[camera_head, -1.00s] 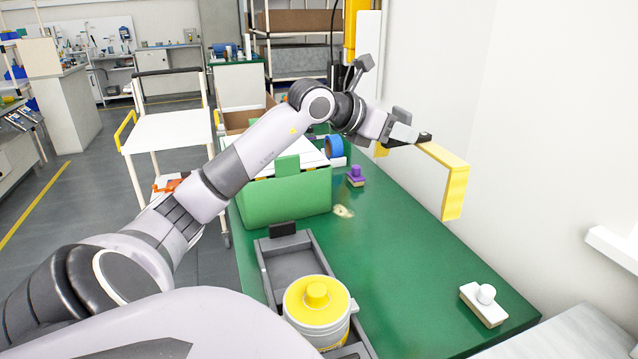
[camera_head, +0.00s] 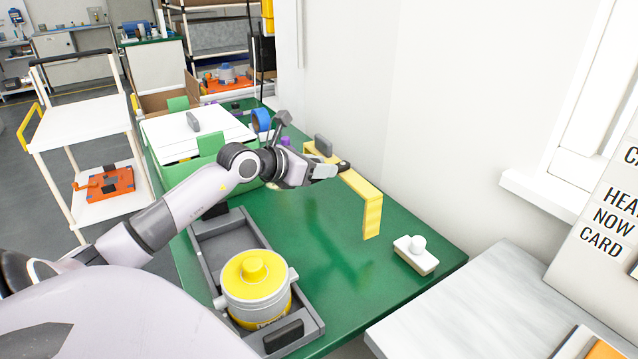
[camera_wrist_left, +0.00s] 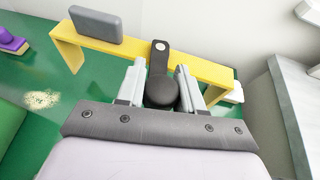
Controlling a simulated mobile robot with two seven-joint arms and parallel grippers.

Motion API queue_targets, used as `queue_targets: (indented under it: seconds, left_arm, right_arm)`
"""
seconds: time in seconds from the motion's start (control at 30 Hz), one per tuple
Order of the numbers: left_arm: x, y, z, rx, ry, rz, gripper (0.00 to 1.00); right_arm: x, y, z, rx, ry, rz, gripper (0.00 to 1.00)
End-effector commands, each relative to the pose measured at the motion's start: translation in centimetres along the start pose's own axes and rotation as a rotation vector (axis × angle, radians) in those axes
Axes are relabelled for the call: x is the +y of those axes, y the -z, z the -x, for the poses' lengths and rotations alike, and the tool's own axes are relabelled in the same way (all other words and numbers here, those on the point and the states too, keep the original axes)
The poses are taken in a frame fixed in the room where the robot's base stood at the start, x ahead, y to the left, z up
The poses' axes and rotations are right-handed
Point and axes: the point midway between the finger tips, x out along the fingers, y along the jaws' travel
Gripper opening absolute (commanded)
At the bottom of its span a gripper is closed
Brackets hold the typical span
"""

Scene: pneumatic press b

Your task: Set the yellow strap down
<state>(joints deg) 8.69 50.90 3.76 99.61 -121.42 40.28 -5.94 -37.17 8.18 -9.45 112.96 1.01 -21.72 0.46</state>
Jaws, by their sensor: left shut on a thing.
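The yellow strap (camera_head: 371,205) is a bracket-shaped band with two bent-down legs. It is over the green table (camera_head: 310,225), near the wall. Its near leg seems to end a little above the tabletop; whether the far leg touches cannot be told. My left gripper (camera_head: 338,169) is shut on the strap's black knob tab at mid-span. In the left wrist view my left gripper (camera_wrist_left: 161,85) has a finger on each side of the black knob. The yellow strap (camera_wrist_left: 210,65) runs across beyond it, with a grey block on top. My right gripper is out of view.
A white block with a round knob (camera_head: 416,254) lies at the table's near right corner. A grey tray (camera_head: 235,230) holds a yellow-lidded pot (camera_head: 256,285). A green box (camera_head: 158,152), blue tape roll (camera_head: 260,119) and purple-knobbed item (camera_wrist_left: 12,40) stand farther back. Green tabletop between is clear.

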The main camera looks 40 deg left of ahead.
Motion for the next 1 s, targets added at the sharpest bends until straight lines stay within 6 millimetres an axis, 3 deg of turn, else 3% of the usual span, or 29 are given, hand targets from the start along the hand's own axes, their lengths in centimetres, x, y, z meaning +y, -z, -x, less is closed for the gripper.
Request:
queue_targets:
  seconds: [0.3,0.53,0.57,0.6,1.0]
  left_arm:
    - [0.0,3.7,-1.5,-0.001,0.0,0.001,0.0]
    - [0.0,3.8,-1.6,-0.002,0.0,0.0,0.0]
    - [0.0,4.0,-1.6,0.001,0.0,0.001,0.46]
    - [0.0,4.0,-1.6,0.001,0.0,0.001,0.59]
    - [0.0,3.9,-1.3,0.001,0.0,0.0,0.62]
  right_arm:
    - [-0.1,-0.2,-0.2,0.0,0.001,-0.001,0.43]
    - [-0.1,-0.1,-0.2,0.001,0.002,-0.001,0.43]
    - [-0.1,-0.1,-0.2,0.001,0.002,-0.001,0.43]
    - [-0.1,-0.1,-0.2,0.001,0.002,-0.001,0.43]
    - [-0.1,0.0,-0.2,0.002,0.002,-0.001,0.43]
